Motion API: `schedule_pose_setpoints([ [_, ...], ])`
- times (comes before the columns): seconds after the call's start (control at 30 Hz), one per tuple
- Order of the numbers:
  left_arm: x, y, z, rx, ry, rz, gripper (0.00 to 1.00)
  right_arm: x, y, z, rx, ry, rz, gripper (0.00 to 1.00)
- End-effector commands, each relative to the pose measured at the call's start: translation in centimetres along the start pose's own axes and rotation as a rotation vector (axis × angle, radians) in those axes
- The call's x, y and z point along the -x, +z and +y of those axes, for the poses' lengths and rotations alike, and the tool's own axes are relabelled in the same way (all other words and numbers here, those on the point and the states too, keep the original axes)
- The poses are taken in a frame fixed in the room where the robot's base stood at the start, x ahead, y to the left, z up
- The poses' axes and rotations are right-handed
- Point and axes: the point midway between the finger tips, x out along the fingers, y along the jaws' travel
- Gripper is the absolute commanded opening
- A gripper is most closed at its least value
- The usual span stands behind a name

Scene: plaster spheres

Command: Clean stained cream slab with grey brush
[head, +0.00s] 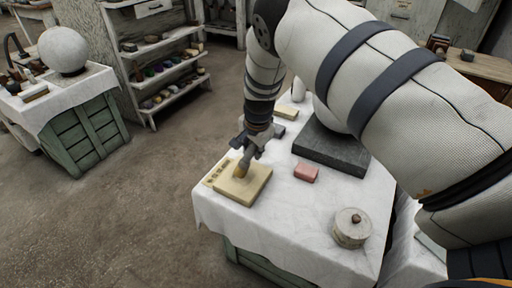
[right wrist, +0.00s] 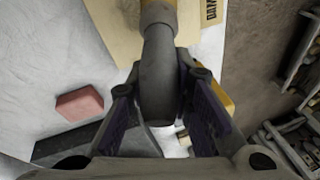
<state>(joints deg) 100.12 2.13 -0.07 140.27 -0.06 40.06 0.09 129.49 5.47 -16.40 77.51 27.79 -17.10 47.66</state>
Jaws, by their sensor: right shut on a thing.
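The cream slab (head: 255,187) lies near the left edge of the white-covered table, and part of it shows in the right wrist view (right wrist: 113,25). My right gripper (head: 252,150) is above it, shut on the grey brush (right wrist: 155,75). The brush points down, and its yellowish bristles (head: 240,171) appear to be on or just above the slab's top. I cannot tell whether they touch. My left gripper is not in view.
A lettered card (head: 215,173) lies beside the slab. A pink block (head: 306,173), a dark grey plate (head: 328,147) and a round pale pot (head: 351,229) are on the same table (head: 285,226). A second table with a white sphere (head: 63,50) stands left across open floor.

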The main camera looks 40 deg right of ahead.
Motion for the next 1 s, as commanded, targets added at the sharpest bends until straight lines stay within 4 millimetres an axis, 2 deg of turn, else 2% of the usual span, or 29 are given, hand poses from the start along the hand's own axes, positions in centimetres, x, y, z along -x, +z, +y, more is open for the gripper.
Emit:
schedule_pose_setpoints([
  [0.17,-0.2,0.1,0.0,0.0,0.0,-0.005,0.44,-0.3,-0.1,0.1,0.0,0.002,0.0,0.0],
  [0.67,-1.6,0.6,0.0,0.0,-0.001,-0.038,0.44,-1.0,-2.8,-0.5,0.0,0.003,0.0,0.0],
  [1.0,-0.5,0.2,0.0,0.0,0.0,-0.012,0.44,-0.3,-1.2,-0.3,0.0,0.001,0.0,0.0],
])
